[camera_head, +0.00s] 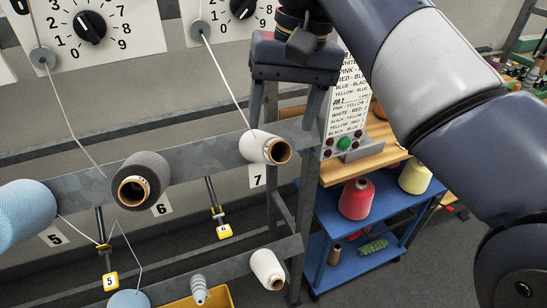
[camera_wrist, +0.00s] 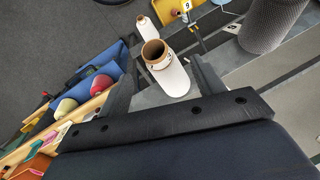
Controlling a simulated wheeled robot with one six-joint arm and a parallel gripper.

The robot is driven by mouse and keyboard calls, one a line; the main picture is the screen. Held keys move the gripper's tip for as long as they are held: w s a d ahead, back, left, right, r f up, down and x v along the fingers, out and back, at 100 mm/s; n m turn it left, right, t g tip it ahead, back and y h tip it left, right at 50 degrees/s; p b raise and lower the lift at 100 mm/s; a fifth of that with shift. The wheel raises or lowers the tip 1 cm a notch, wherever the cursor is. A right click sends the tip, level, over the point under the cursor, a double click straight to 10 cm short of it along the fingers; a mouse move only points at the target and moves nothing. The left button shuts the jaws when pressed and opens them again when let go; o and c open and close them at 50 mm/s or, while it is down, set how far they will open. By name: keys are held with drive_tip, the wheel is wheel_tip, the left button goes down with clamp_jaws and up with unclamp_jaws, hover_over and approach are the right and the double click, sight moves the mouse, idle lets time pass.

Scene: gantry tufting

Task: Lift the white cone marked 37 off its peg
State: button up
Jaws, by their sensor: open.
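A white cone (camera_head: 260,146) with a tan core sits on the upper rail above label 7, its open end facing out. A thread runs up from it to a grey guide. In the wrist view this cone (camera_wrist: 172,80) lies between the fingers, with small dark marks near its rim that I cannot read. A second white cone (camera_head: 264,266) sits on the lower rail, also in the wrist view (camera_wrist: 147,26). I cannot read 37 on either. My gripper (camera_head: 288,118) is open and empty, fingers pointing down by the upper cone. In the wrist view the fingers (camera_wrist: 160,82) straddle it without visible contact.
A dark grey cone (camera_head: 145,174) and a light blue cone (camera_head: 22,208) are left on the upper rail (camera_head: 205,158). A blue cart (camera_head: 334,208) with red (camera_head: 357,197) and yellow (camera_head: 414,177) cones stands right. A yellow bin (camera_head: 212,298) is below.

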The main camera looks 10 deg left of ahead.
sight(277, 162)
drive_tip(key=f, duration=0.6)
drive_tip(key=a+f, duration=0.1)
drive_tip(key=f, duration=0.2)
drive_tip(key=shift+s+a+f, duration=0.1)
drive_tip(key=shift+s+f, duration=0.1)
drive_tip(key=shift+c, duration=0.2)
drive_tip(key=c, duration=1.2)
drive_tip(key=shift+r, duration=0.1)
drive_tip(key=shift+s+d+r, duration=0.2)
drive_tip(key=shift+s+r, duration=0.15)
drive_tip(key=shift+p, duration=0.3)
